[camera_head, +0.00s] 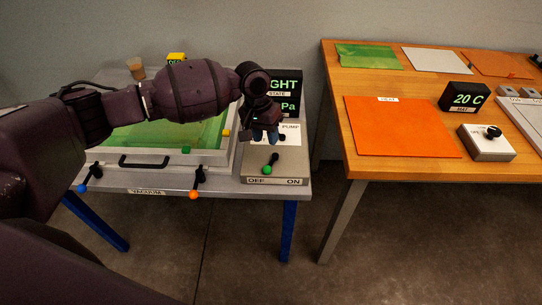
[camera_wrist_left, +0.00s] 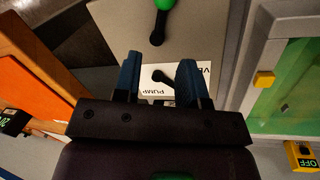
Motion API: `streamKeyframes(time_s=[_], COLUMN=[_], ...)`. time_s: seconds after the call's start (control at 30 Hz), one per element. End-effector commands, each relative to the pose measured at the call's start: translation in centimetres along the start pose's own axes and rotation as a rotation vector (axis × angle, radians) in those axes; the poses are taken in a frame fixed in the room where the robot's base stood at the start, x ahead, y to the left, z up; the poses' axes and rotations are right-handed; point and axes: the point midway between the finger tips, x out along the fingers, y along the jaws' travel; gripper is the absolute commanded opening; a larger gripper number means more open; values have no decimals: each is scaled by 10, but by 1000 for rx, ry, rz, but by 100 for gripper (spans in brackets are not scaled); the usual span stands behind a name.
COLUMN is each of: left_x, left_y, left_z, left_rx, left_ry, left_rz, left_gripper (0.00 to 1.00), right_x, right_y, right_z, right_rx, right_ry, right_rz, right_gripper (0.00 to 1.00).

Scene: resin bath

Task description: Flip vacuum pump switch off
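A grey control box (camera_head: 294,162) stands at the right end of the left table. A lever with a green knob (camera_head: 267,169) rises from its front part, above a strip marked OFF at left and ON at right; the knob leans toward the OFF side. The green knob also shows at the top of the left wrist view (camera_wrist_left: 166,4). Behind it, a small dark lever (camera_wrist_left: 163,76) sits on a white label plate reading PUMP. My left gripper (camera_head: 265,134) hovers over this plate, fingers open and apart, pointing at the box. Contact cannot be told. My right gripper is out of view.
A lidded vacuum chamber (camera_head: 150,161) with a handle and clamp levers with orange (camera_head: 194,194) and blue knobs lies left of the box. A black display (camera_head: 287,84) stands behind. A wooden table (camera_head: 400,90) is at the right, across a gap.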

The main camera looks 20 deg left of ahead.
Motion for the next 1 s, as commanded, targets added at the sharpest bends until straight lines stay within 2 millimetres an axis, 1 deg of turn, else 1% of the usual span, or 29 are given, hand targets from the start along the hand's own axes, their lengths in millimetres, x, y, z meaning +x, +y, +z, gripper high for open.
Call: streamKeyframes(time_s=[0.03,0.2,0.3,0.43,0.6,0.9,0.97,1.0], left_x=[12,42,57,71,80,80,80,80], left_y=[0,0,0,0,0,0,0,1], left_z=[0,0,1,0,0,0,0,0], left_rx=[-1,-1,0,1,1,2,2,2], left_ry=[-4,-4,-3,-1,0,1,1,1], left_rz=[0,1,1,2,1,1,1,1], left_gripper=[38,38,38,38,38,38,30,24], right_x=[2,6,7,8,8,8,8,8], right_y=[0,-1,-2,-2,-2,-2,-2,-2], right_z=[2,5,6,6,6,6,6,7], right_rx=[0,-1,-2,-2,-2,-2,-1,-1], right_ry=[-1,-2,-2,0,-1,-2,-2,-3], right_rz=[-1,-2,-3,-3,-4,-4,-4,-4], right_gripper=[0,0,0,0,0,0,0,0])
